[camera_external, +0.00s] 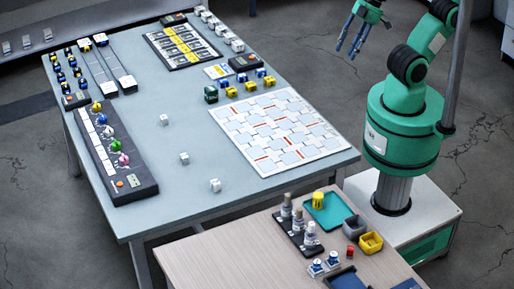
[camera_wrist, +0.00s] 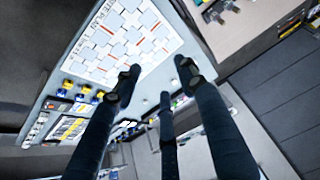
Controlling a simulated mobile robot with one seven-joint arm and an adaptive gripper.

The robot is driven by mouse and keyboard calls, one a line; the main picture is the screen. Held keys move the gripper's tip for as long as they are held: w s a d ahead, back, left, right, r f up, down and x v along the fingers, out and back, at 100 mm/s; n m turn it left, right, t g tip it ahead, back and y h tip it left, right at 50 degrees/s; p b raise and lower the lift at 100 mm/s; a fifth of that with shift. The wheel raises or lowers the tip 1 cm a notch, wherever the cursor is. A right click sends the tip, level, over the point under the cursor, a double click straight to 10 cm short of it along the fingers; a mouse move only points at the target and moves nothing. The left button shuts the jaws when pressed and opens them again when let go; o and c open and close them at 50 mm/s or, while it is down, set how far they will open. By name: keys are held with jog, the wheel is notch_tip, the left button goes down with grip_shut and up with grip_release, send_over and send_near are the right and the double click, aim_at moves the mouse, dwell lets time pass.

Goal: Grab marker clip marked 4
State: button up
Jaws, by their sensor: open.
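I cannot read a 4 on anything, so I cannot tell which thing is the marker clip marked 4. Small white blocks with dark marks stand spread on the blue-grey table: one near the middle (camera_external: 164,119), one lower (camera_external: 184,158), and one near the front edge (camera_external: 215,185). Two small blue-and-white pieces (camera_external: 324,263) stand on the wooden table. My gripper (camera_external: 347,50) is open and empty, raised at the top right, off to the right of the table. In the wrist view its dark fingers (camera_wrist: 158,80) are spread with nothing between them.
The blue-grey table (camera_external: 180,95) holds a white patterned board (camera_external: 232,129), a dark panel with coloured knobs (camera_external: 112,160), and rows of small blocks. The wooden table (camera_external: 215,255) holds bottles, a teal tray (camera_external: 340,222) and bins. The blue-grey table's middle is mostly clear.

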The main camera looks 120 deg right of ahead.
jog(key=shift+o, duration=0.6)
jog(key=w+d+r+p, duration=0.2)
jog(key=w, duration=0.6)
jog(key=w+d+r+p, duration=0.2)
jog(key=w+d+r, duration=0.1)
jog(key=w, duration=0.6)
jog(key=w+d+f+p, duration=0.2)
jog(key=w+d, duration=0.3)
jog(key=w, duration=0.4)
jog(key=w+d+f+p, duration=0.1)
jog(key=w+d+f, duration=0.1)
jog(key=w+d, duration=0.45)
jog(key=w+d+f+p, duration=0.2)
jog(key=w+d+f, duration=0.3)
jog(key=d+f, duration=0.3)
jog(key=w+d+f+p, duration=0.2)
jog(key=w+d+f, duration=0.4)
jog(key=d+f, duration=0.2)
jog(key=w+d+f+g+p, duration=0.1)
jog(key=w+d+f+p, duration=0.1)
jog(key=w+d+f, duration=0.3)
jog(key=d+f, duration=0.3)
jog(key=d, duration=0.1)
jog(key=shift+w+d+f, duration=0.15)
jog(key=shift+w+f, duration=0.05)
jog(key=shift+w, duration=0.1)
jog(key=shift+f, duration=0.1)
